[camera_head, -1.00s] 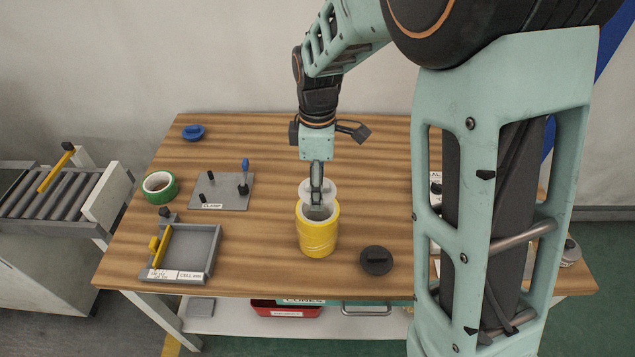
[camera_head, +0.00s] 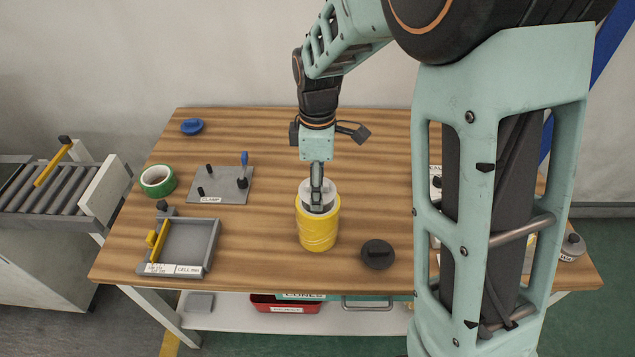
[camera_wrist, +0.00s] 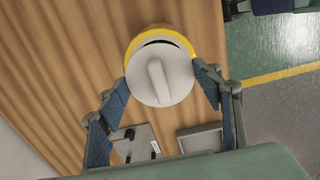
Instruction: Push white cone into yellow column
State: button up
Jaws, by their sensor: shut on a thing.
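The yellow column (camera_head: 318,236) stands upright on the wooden table, right of its middle-left. The white cone (camera_head: 329,187) is at its open top, partly inside the rim. In the wrist view the white cone (camera_wrist: 160,80) shows its round face and raised grip bar, with the yellow column's rim (camera_wrist: 165,33) behind it and a dark gap at the far edge. My gripper (camera_head: 317,203) is above the column and shut on the white cone, its fingers at either side of the disc in the wrist view. The cone's lower part is hidden in the column.
A black knobbed lid (camera_head: 377,254) lies close right of the column. A grey tray (camera_head: 210,262), a green tape roll (camera_head: 158,181), a clamp plate (camera_head: 228,196) and a blue knobbed piece (camera_head: 192,126) lie left. The table behind the column is clear.

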jog(key=shift+f, duration=0.25)
jog(key=shift+f+b, duration=0.5)
jog(key=shift+b, duration=0.05)
jog(key=shift+f+b, duration=0.35)
jog(key=shift+f, duration=0.2)
dwell(0.3)
jog(key=o, duration=1.1)
jog(key=shift+c, duration=0.2)
jog(key=shift+o, duration=0.5)
jog(key=shift+o, duration=0.8)
jog(key=shift+r, duration=0.15)
